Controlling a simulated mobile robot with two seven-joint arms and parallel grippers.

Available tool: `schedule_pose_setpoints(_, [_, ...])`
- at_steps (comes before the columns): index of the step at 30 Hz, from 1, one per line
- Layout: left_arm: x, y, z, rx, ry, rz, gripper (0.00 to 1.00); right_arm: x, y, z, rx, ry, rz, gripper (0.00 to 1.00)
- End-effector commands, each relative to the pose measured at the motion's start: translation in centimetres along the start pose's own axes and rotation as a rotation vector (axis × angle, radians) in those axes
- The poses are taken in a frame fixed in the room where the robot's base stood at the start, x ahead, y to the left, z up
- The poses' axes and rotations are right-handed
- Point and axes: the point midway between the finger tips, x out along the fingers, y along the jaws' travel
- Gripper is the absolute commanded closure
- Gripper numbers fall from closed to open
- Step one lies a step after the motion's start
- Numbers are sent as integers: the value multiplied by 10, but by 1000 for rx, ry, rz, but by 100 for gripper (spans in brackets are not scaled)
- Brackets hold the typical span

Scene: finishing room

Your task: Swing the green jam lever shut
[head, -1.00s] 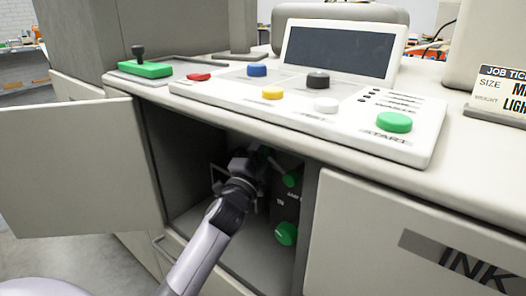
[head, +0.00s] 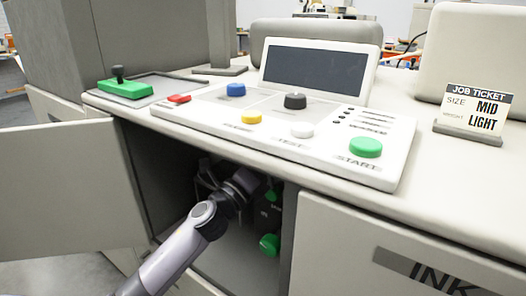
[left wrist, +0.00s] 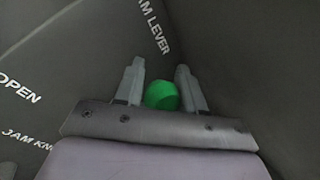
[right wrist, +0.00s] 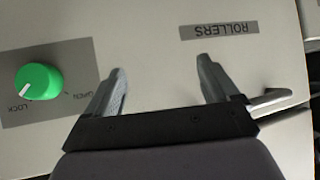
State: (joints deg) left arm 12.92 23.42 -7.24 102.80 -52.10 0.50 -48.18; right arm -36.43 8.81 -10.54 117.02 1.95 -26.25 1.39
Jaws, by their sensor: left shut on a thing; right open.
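My left arm reaches into the open cabinet (head: 225,255) under the counter. In the left wrist view the green jam lever (left wrist: 162,96) sits between the fingers of my left gripper (left wrist: 158,78), which is shut on it. White "JAM LEVER" lettering runs on the dark panel beside it. In the head view my left gripper (head: 212,175) is dark against the cabinet inside, and I cannot make out its grip there. My right gripper (right wrist: 162,82) is open and empty in the right wrist view, over a pale panel marked "ROLLERS".
Inside the cabinet, green parts (head: 269,244) show right of my left gripper. The cabinet door (head: 65,190) stands open at left. The counter edge lies over the arm. A green knob (right wrist: 39,81) marked OPEN and LOCK is left of my right gripper. A button console (head: 290,115) is on top.

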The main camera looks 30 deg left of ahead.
Motion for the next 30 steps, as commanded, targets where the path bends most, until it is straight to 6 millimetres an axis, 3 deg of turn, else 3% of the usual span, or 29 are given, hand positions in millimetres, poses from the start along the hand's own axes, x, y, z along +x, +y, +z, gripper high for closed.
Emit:
schedule_pose_setpoints(10, [2,-11,-15,119,64,-23,100,-3,0,-3,2,1,5,12])
schedule_pose_setpoints(26, [2,-11,-18,144,76,-24,100,-3,1,0,3,-5,7,12])
schedule_pose_setpoints(27, [2,-11,-18,144,76,-24,58,-3,1,1,3,-6,7,12])
schedule_pose_setpoints(29, [2,-11,-18,144,76,-23,39,-3,1,1,3,-6,7,12])
schedule_pose_setpoints(30, [2,-10,-18,145,75,-22,39,-3,1,1,3,-6,7,12])
